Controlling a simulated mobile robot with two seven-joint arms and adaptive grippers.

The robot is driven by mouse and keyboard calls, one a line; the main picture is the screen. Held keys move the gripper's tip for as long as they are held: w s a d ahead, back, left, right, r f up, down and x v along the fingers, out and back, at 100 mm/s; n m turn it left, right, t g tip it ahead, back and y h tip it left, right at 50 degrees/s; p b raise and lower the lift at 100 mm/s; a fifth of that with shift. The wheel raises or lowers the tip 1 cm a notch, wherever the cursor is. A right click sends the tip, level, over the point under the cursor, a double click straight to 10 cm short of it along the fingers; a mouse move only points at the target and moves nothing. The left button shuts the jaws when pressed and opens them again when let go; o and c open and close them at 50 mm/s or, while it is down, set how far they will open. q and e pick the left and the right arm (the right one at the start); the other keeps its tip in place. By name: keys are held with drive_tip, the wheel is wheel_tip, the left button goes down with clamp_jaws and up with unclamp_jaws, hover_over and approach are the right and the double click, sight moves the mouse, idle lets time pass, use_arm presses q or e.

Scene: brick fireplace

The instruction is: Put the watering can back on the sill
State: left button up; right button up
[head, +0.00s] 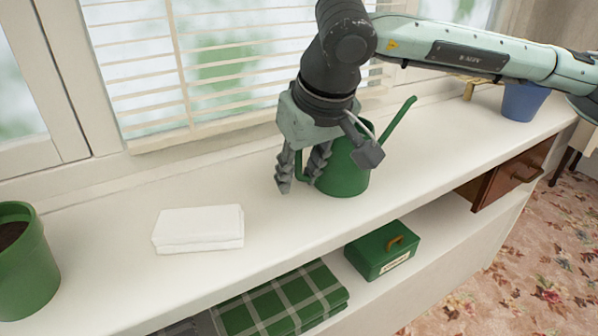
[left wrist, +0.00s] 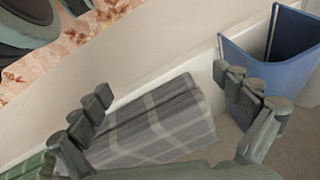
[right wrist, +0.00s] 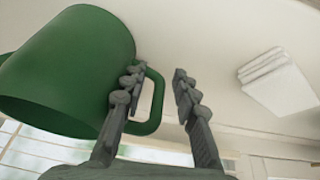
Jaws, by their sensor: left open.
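The green watering can (head: 345,172) stands upright on the white sill (head: 110,240) below the window, its spout pointing right and its handle on the left. It also shows in the right wrist view (right wrist: 75,65). My right gripper (head: 303,185) is open at the handle. In the right wrist view the handle's outer bar shows between the two fingers of the gripper (right wrist: 155,85), with gaps at its sides. My left gripper (left wrist: 165,105) is open and empty, above a lower shelf with folded plaid cloth (left wrist: 155,125); it is not in the head view.
A white folded stack (head: 198,229) lies left of the can. A green pot (head: 22,265) stands far left and a blue pot (head: 523,101) far right. Below are a green box (head: 382,249), green plaid cloth (head: 285,302) and an open wooden drawer (head: 512,178). A blue bin (left wrist: 245,40) stands near my left gripper.

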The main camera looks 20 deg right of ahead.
drive_tip(key=shift+r, duration=0.35)
use_arm(q)
drive_tip(key=shift+x, duration=1.1)
use_arm(e)
drive_tip(key=v, duration=1.1)
drive_tip(key=shift+s+r, duration=0.2)
drive_tip(key=shift+r, duration=0.05)
use_arm(q)
drive_tip(key=shift+d+r, duration=0.1)
